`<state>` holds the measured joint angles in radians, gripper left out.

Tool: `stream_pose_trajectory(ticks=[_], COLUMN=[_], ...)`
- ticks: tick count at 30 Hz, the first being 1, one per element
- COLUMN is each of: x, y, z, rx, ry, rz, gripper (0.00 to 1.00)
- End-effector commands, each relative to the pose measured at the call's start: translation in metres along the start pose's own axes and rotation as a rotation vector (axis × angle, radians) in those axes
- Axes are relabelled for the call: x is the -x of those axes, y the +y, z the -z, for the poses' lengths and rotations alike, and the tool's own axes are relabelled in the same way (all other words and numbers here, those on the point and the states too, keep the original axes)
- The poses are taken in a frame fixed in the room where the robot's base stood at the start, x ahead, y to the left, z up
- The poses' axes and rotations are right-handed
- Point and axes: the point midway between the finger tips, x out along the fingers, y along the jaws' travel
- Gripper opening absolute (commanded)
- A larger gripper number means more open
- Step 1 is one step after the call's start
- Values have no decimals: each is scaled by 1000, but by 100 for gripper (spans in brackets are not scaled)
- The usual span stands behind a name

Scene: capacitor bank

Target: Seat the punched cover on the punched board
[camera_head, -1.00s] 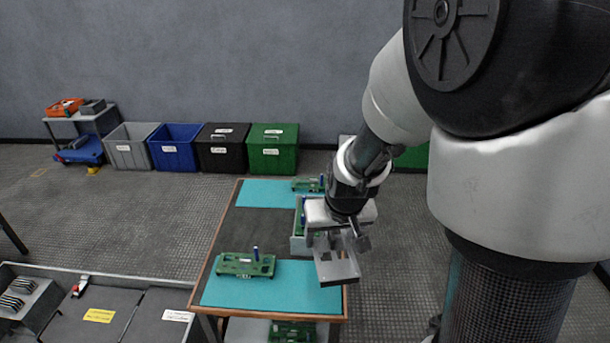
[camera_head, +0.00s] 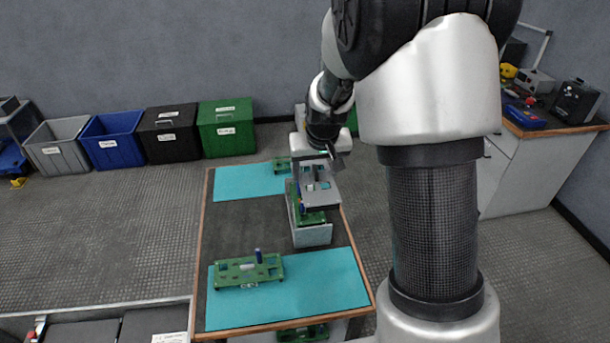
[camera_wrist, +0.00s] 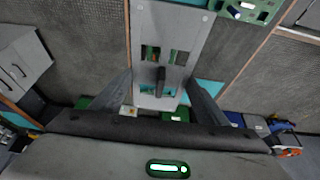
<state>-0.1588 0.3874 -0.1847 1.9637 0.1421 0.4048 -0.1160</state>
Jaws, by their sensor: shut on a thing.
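The punched cover is a flat grey plate (camera_head: 323,202) with rectangular cut-outs and a dark upright grip. My gripper (camera_head: 318,178) is shut on it and holds it roughly level above the table's right side. In the wrist view the cover (camera_wrist: 190,28) fills the upper middle, with the dark grip between my fingers (camera_wrist: 160,82). A green board (camera_head: 232,275) with a dark blue upright cylinder lies on the near teal mat. Another green board (camera_head: 312,218) sits in a grey box, partly hidden by the cover. I cannot tell which board is the punched one.
The grey box (camera_head: 313,237) stands at the table's right-middle. A further green board (camera_head: 281,164) lies on the far teal mat (camera_head: 240,181). The dark table middle (camera_head: 245,222) is clear. Bins (camera_head: 226,128) line the wall; a workbench stands at right.

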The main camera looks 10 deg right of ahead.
Motion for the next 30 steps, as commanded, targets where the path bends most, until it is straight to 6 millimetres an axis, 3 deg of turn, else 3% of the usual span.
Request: stream_pose_trajectory(ticks=[1,3,9,17,30], x=[-30,-53,-101,-120,-147], y=[1,0,-2,-3,-4], z=[10,25,57,71,59], rx=[-1,0,-1,-2,-1], ry=[0,-1,-1,0,-1], rz=[-2,0,7,13,13], gripper=[41,41,41,41,41])
